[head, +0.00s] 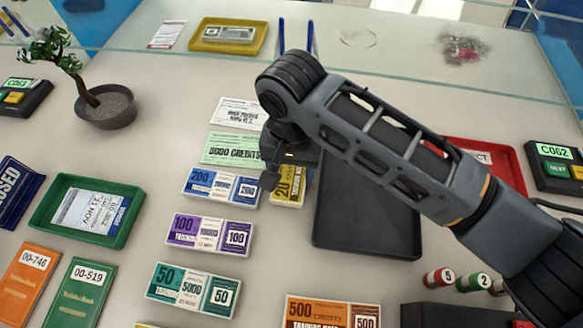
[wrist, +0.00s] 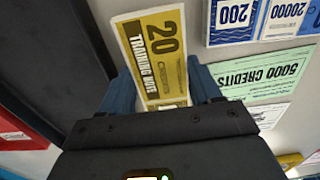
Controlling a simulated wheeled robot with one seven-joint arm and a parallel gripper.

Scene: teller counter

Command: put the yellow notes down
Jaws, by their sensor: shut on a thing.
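The yellow notes (head: 287,188), a bundle marked 20, are at my gripper, between the blue 200 bundle and the black tray. In the wrist view the yellow notes (wrist: 155,52) stick out from between the two blue fingers of my gripper (wrist: 160,92), which is shut on them. My arm hides part of the bundle in the head view. I cannot tell whether the bundle touches the counter.
The black tray (head: 365,225) is right of the notes. The blue 200 bundle (head: 221,187), green 5000 credits slip (head: 231,149) and purple 100 bundle (head: 209,234) lie close by on the left. A red tray (head: 505,160) is further right. Bare counter lies below the yellow notes.

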